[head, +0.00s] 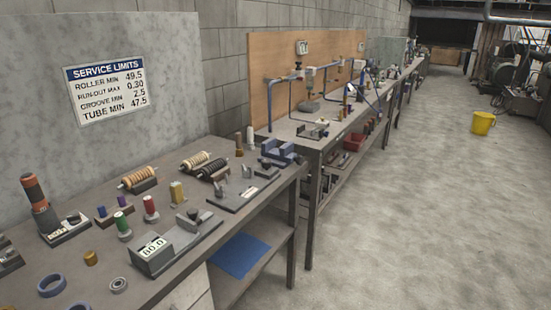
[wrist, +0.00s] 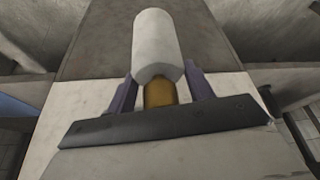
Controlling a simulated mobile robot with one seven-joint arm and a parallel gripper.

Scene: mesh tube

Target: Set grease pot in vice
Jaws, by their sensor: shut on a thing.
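My gripper (wrist: 160,78) has two purple fingers, shut on a pale grey-white cylinder with a brass-coloured end, which looks to be the grease pot (wrist: 158,42). The brass end is toward the dark palm bar, and the pale part extends beyond the fingers. My gripper does not show in the head view. The blue vice (head: 277,151) stands at the far right corner of the near bench, its gap facing up. The vice cannot be made out in the wrist view.
The near bench (head: 190,272) carries spools (head: 150,208), a gauge block reading 80.0 (head: 152,252), blue rings (head: 52,285) and an orange-and-dark stacked cylinder (head: 38,200). Two upright pegs (head: 245,141) stand close behind the vice.

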